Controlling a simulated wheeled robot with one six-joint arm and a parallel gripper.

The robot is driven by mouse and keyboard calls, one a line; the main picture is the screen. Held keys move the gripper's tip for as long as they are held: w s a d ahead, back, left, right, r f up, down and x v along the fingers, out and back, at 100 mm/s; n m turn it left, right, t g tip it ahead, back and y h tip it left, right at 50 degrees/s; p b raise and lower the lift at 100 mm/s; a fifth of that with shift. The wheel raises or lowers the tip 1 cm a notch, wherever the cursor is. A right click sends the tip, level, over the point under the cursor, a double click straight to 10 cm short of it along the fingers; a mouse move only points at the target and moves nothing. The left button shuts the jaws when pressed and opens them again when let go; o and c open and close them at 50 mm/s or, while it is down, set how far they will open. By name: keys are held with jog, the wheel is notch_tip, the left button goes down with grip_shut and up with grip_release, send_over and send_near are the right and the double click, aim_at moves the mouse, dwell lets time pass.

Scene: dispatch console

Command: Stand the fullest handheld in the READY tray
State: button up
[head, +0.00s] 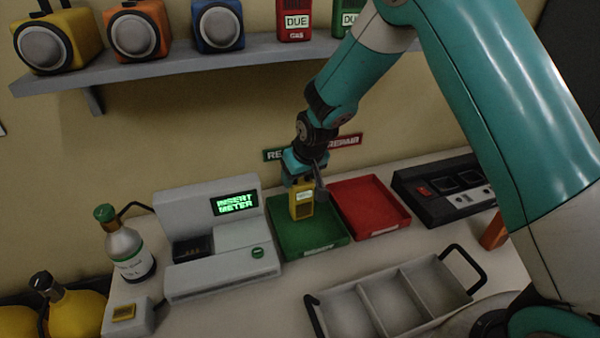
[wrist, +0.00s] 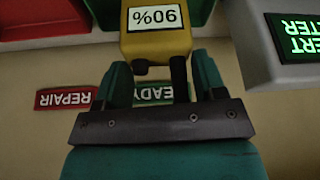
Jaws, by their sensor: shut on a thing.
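A yellow handheld (head: 301,204) is upright in my gripper (head: 303,182), over the green READY tray (head: 322,244) in the head view. The wrist view shows the same yellow handheld (wrist: 158,38) with a label reading 90%, upside down in that picture. My gripper (wrist: 160,80) is shut on its top end, around its dark knob and antenna. The handheld's lower end is inside the tray's outline; I cannot tell whether it touches the tray floor. The READY sign on the wall behind is partly hidden by my gripper.
A red tray (head: 369,207) adjoins on the right, under the REPAIR sign (head: 345,140). A grey tester (head: 222,245) reading INSERT METER stands left, beside a bottle (head: 129,252). An empty divided carrier (head: 395,297) lies in front. A black console (head: 447,188) is at right. A shelf (head: 180,66) runs above.

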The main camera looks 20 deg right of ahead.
jog(key=shift+f, duration=0.15)
jog(key=o, duration=1.5)
jog(key=shift+o, duration=0.2)
jog(key=shift+r, duration=0.2)
jog(key=a+b+v, duration=0.1)
jog(key=b+v, duration=0.1)
jog(key=v, duration=0.9)
jog(key=s+a+r+n+g+y, duration=0.1)
jog(key=s+r, duration=0.1)
jog(key=s, duration=0.7)
jog(key=s+a+r+n+g+y, duration=0.1)
jog(key=s+a+r+n+g, duration=0.1)
jog(key=s, duration=0.8)
jog(key=s+a+r+n+g+y, duration=0.1)
jog(key=s+r+n, duration=0.1)
jog(key=s, duration=0.8)
jog(key=shift+a+r, duration=0.15)
jog(key=shift+r, duration=0.25)
